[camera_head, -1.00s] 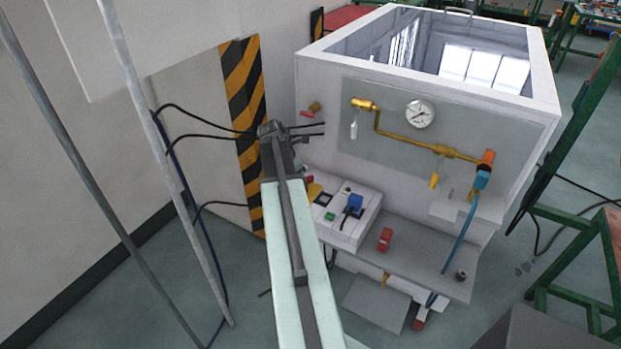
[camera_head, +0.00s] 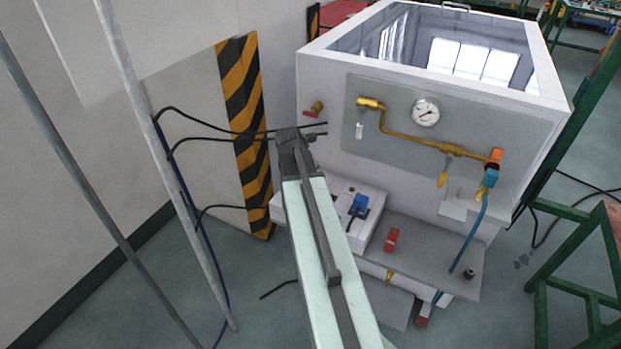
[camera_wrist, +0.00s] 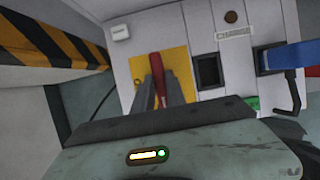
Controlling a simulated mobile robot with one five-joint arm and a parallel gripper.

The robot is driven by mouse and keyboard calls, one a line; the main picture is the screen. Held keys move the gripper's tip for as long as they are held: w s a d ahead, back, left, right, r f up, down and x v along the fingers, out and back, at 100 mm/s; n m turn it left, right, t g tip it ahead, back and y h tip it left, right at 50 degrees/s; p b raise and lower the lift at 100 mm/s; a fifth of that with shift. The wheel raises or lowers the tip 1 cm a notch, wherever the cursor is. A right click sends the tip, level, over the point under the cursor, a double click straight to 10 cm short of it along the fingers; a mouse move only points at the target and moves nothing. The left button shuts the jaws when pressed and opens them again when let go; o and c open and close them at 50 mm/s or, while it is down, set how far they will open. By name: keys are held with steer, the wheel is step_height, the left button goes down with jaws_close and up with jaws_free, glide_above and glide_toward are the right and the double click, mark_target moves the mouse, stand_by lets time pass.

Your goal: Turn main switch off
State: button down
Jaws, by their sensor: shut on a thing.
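The main switch is a red handle (camera_wrist: 157,66) on a yellow plate (camera_wrist: 178,62), on the front of a light grey control box, seen in the wrist view. The handle stands upright in that picture, leaning slightly. My gripper (camera_wrist: 161,90) has its two dark fingers on either side of the handle's lower part and is shut on it. In the head view the control box (camera_head: 340,193) stands at the machine's lower left. My arm covers the switch and the fingers there.
Right of the switch are a dark square socket (camera_wrist: 208,71), a blue plug (camera_wrist: 285,57) with a black cable, and a green button (camera_wrist: 252,102). A yellow-black striped panel (camera_head: 246,130) stands left of the machine. A red block (camera_head: 391,240) sits on the shelf.

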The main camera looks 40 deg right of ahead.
steer(key=shift+w+d, duration=0.1)
steer(key=c, duration=1.4)
jaws_free()
steer(key=shift+o, duration=0.2)
steer(key=shift+w, duration=0.1)
steer(key=p+v, duration=0.7)
steer(key=v, duration=0.1)
steer(key=shift+f, duration=0.1)
steer(key=shift+a, duration=0.25)
